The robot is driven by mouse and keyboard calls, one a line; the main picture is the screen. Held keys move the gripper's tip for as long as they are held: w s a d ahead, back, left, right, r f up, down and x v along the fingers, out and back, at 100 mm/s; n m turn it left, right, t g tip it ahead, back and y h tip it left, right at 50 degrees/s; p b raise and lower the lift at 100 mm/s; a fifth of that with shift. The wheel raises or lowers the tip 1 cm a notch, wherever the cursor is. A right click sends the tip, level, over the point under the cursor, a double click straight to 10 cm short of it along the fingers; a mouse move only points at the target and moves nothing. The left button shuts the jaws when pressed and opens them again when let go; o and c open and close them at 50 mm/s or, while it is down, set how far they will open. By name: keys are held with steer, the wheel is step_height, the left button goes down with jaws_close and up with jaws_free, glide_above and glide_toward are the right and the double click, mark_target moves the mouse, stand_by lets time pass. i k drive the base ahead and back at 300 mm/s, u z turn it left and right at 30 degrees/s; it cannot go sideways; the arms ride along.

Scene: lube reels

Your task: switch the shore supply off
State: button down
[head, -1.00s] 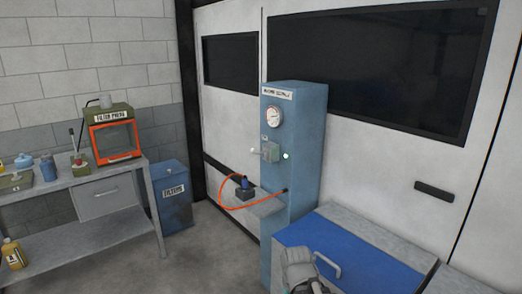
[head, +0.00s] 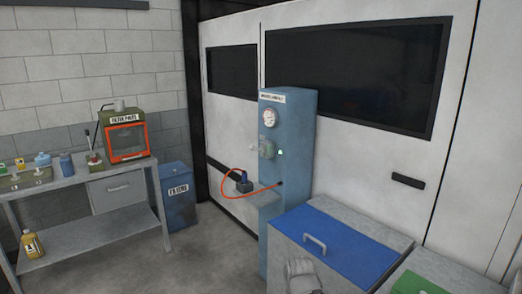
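The shore supply looks to be the tall blue cabinet (head: 293,150) against the pale wall panels; its top label is too small to read surely. The position of the switch handle is too small to tell. A grey part of my arm shows at the bottom edge, well short of the cabinet; my gripper's fingers are not visible.
A chest with a blue lid (head: 345,250) and handle stands in front, right of the cabinet. A green-topped thing (head: 425,284) is at bottom right. On the left are a workbench (head: 60,185), an orange-framed filter press (head: 127,138) and a blue bin (head: 178,200). Floor between is clear.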

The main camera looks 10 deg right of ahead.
mark_target(252, 148)
steer(key=k, duration=0.65)
steer(key=u, duration=0.4)
steer(key=i, duration=2.15)
steer(key=z, duration=0.55)
